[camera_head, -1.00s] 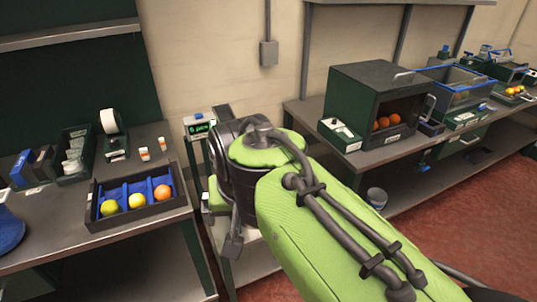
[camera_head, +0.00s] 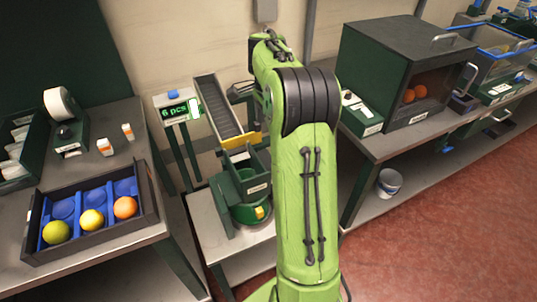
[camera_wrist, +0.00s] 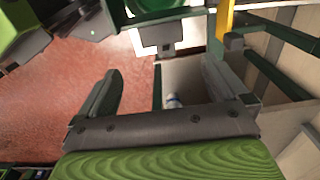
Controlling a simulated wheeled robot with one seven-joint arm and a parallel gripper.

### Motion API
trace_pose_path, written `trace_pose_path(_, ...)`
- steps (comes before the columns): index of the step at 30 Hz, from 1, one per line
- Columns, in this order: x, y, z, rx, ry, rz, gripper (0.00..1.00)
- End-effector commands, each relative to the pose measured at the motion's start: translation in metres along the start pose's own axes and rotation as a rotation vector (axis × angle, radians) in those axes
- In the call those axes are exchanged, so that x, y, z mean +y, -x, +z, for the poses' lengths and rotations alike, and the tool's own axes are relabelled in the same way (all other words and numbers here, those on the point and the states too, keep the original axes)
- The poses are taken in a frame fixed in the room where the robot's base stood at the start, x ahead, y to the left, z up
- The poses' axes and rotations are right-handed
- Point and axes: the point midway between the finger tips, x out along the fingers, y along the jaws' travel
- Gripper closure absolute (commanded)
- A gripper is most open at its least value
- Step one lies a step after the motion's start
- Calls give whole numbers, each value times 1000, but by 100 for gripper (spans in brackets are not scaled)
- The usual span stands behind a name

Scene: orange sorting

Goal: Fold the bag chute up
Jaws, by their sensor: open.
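A sloping grey chute (camera_head: 222,108) with a dark ribbed bed and a yellow lip (camera_head: 241,141) stands in the middle of the head view. It slopes down toward a dark green box (camera_head: 252,178) on a round green base (camera_head: 247,212). I cannot tell whether this chute is the bag chute. My gripper (camera_wrist: 162,90) is open and empty in the wrist view, its fingers wide apart. A yellow bar (camera_wrist: 225,20) and green machine parts (camera_wrist: 165,8) show beyond the fingers. In the head view my arm hides my gripper.
A counter display (camera_head: 180,112) reads "6 pcs" left of the chute. A dark tray (camera_head: 148,215) with blue dividers holds fruit on the left table. A dark cabinet (camera_head: 380,62) with oranges stands on the right bench. A white bucket (camera_head: 389,182) sits below. Red floor is clear at right.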

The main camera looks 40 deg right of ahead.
Motion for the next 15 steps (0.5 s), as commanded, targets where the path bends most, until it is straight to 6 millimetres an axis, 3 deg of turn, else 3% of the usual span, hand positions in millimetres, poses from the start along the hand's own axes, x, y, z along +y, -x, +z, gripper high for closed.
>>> trace_pose_path(1, 1, -20, 0, -2, 0, 4, 0)
trace_pose_path(9, 1, -86, 0, -1, 1, 3, 0)
trace_pose_path(15, 0, -114, 0, 0, 3, 0, 0)
